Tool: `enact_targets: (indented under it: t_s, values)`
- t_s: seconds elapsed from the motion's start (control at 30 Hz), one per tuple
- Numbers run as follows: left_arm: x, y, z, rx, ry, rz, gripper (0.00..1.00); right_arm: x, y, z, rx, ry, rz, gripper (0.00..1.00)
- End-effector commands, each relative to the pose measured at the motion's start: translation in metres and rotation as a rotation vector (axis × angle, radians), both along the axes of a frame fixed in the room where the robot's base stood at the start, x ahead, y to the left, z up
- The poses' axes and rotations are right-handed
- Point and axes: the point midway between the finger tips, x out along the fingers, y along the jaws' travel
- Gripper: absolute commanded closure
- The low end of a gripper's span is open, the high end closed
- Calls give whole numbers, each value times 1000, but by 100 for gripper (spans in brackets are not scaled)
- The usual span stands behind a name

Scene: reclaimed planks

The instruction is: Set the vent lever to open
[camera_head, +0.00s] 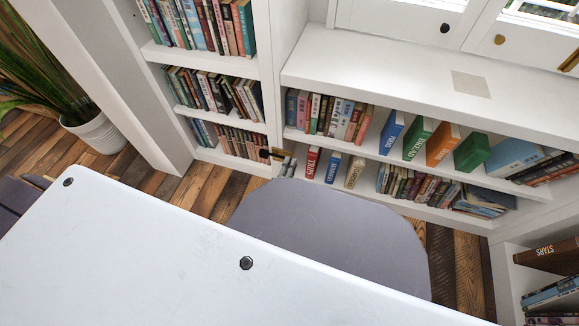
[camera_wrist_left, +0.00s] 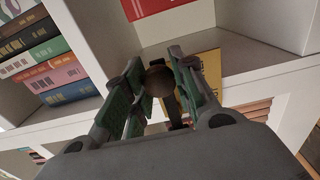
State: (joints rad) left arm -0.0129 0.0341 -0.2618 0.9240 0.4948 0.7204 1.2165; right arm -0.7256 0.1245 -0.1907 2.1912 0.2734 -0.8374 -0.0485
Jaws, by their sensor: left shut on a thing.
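The vent lever has a dark round knob (camera_wrist_left: 158,80) on a dark stem, in front of a yellow plate (camera_wrist_left: 207,68) in the left wrist view. My left gripper (camera_wrist_left: 155,72) has its green-padded fingers on both sides of the knob and is shut on it. In the head view, a small dark and brass-coloured fitting (camera_head: 268,154) shows at the post between the two bookcases. It is too small there to tell the lever's setting, and the fingers are hard to make out. My right gripper is not in view.
White shelves (camera_head: 400,75) full of books surround the post. A potted plant (camera_head: 98,132) stands on the plank floor (camera_head: 210,190) at the left.

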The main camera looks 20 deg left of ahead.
Motion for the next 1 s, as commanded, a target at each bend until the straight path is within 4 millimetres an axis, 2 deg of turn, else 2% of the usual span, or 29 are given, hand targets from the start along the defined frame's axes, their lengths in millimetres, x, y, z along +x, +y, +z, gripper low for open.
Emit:
enact_targets:
  t_s: [0.47, 0.5, 0.63, 1.0]
  values:
    - [1, 3, 2, -17, -4, 4, 100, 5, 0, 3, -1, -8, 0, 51]
    - [1, 3, 3, -17, -5, 4, 69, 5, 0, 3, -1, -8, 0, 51]
    - [1, 2, 2, -16, -4, 4, 52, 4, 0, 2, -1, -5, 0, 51]
    - [0, 1, 1, -16, -2, 1, 52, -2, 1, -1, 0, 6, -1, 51]
